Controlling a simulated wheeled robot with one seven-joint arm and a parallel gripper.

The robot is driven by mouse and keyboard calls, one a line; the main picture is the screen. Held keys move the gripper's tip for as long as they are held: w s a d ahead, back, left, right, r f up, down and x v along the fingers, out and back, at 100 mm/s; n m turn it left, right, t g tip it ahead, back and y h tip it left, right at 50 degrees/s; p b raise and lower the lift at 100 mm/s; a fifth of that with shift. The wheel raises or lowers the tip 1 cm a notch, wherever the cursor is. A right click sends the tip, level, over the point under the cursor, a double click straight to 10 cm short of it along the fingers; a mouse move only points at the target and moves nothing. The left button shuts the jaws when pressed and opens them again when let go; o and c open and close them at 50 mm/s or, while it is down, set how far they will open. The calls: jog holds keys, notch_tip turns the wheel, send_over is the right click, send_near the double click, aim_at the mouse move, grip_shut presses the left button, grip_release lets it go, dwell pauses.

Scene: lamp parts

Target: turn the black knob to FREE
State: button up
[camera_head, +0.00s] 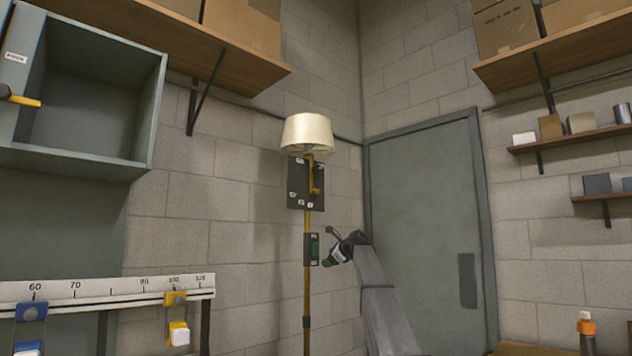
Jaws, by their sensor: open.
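A floor lamp with a cream shade (307,132) and a brass pole (307,285) stands near the corner. Its upper dark panel (297,185) carries small pale labels and a brass-coloured part. A smaller dark box (312,250) with a green patch sits lower on the pole. I cannot make out for certain which part is the black knob, nor read a FREE mark on the lamp.
A grey open cabinet (95,85) at left has a yellow-ended handle (22,100) and a small label. Below it runs a numbered white rail (110,287) with blue and yellow clips. A grey door (425,220) stands behind my arm. An orange-topped bottle (586,325) is lower right.

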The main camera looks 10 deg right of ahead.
notch_tip(320, 180, up, 20)
jog(key=w+d+m+t+y, duration=0.1)
jog(key=w+m+t+y, duration=0.1)
jog(key=m, duration=0.1)
jog(key=m+t+y, duration=0.1)
jog(key=m, duration=0.2)
send_near(319, 169)
jog(key=x, duration=1.1)
jog(key=shift+a, duration=0.1)
jog(key=c, duration=0.9)
